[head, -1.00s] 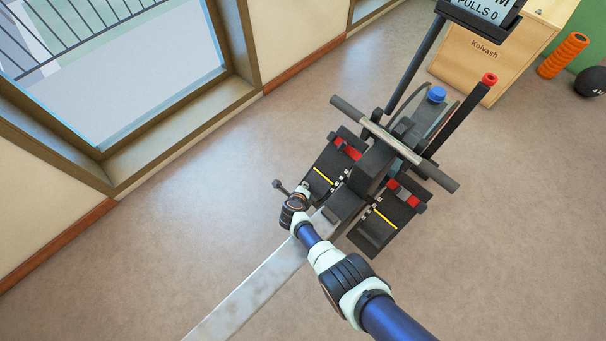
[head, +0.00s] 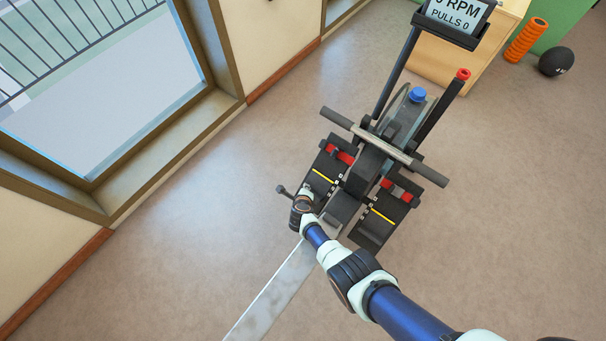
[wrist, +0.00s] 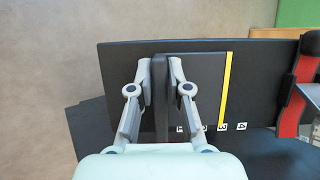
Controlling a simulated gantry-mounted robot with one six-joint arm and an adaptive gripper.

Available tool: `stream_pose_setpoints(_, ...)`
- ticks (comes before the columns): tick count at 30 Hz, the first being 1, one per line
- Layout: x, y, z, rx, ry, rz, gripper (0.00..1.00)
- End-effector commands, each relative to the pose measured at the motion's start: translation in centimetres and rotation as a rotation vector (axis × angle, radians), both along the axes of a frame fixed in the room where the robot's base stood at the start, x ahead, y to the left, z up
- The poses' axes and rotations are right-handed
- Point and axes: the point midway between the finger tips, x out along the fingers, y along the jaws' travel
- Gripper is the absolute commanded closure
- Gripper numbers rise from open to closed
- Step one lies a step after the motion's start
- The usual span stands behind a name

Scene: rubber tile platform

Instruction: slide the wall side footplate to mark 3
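The wall side footplate (head: 321,176) is the black left one of two on the rowing machine, nearer the window wall. It has a yellow line across it and a red strap (head: 341,154). My gripper (head: 305,196) is at its lower end; the fingertips are hard to make out in the head view. In the wrist view, my gripper's fingers (wrist: 160,85) stand either side of an upright black ridge (wrist: 160,110) on the footplate, with narrow gaps apparent. The yellow line (wrist: 226,88) ends close to the small white number marks (wrist: 222,126), beside what looks like 3.
The other footplate (head: 373,230) is across the central rail (head: 265,312). The handle bar (head: 385,146) crosses above both footplates. The monitor (head: 452,20), orange roller (head: 526,40) and black ball (head: 556,62) are farther back. Floor on the window side is clear.

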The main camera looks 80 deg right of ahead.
Motion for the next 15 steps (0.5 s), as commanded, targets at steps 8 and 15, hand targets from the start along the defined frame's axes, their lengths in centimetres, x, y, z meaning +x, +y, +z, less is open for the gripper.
stream_pose_setpoints(8,-0.02,0.03,-0.03,0.0,0.001,-0.001,0.6)
stream_pose_setpoints(15,-0.12,0.28,0.17,-0.002,0.001,-0.003,0.6)
